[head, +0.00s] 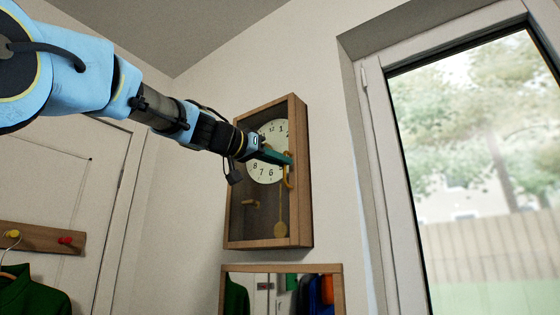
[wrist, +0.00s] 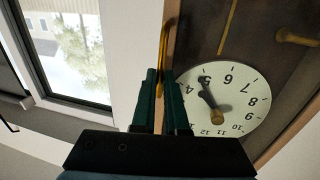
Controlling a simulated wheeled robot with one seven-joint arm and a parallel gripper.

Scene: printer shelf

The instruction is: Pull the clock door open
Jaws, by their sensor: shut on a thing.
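A wooden wall clock (head: 307,215) hangs on the wall, with a pale round dial (head: 266,172) and a pendulum behind its front door. The door looks closed or nearly so in the head view. A curved brass handle (head: 289,180) is on the door's right side; it also shows in the wrist view (wrist: 165,42). My gripper (head: 288,160) reaches the handle from the left, and its green fingers cover part of the dial. In the wrist view my gripper (wrist: 167,75) has its two fingers on either side of the handle, shut on it. The fingers hide the gripped part.
A glazed window or door (head: 470,150) is to the right of the clock. A wood-framed mirror (head: 337,290) is below it. A coat rail with pegs (head: 40,237) and a green garment (head: 30,292) are at lower left.

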